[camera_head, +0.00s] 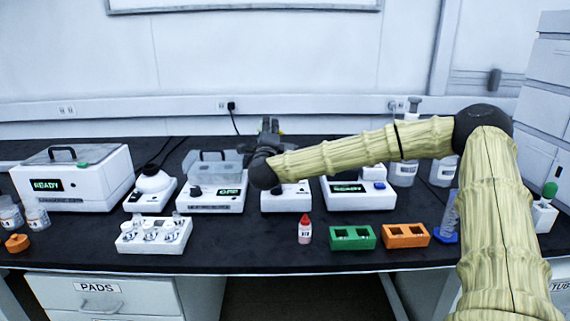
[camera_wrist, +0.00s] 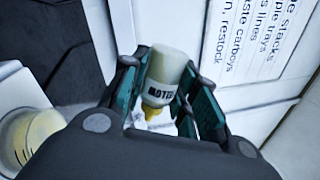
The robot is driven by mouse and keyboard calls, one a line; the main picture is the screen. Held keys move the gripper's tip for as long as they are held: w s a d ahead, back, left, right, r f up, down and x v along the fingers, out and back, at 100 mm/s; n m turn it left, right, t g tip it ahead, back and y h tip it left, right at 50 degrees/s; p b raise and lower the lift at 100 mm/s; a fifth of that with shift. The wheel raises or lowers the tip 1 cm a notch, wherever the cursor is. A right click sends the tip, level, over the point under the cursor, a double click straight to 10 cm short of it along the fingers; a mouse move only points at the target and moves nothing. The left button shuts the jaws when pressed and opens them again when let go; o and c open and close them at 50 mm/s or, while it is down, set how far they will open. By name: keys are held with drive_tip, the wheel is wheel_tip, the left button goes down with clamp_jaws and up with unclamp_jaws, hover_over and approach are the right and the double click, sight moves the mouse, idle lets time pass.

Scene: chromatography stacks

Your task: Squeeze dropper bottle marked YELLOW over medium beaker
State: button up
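My gripper (camera_wrist: 165,95) has its fingers on both sides of a pale dropper bottle (camera_wrist: 166,68) and is shut on it. The bottle has a yellow tip, which points toward the bottom of the wrist view. Its dark label appears upside down and reads as YELLOW. A clear beaker (camera_wrist: 30,138) with something yellow in it shows at the left edge of the wrist view, apart from the bottle. In the head view my gripper (camera_head: 269,127) is above the back of the bench. The beaker cannot be made out there, and its size cannot be told.
A red-capped bottle (camera_head: 304,232), a green rack (camera_head: 352,237) and an orange rack (camera_head: 405,235) stand along the bench front. A white tray of vials (camera_head: 154,236) stands left of them. Several white instruments, including a large box (camera_head: 75,180), line the back. My arm crosses the right side.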

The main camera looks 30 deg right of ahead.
idle(0.9)
clamp_jaws()
idle(0.7)
unclamp_jaws()
idle(0.7)
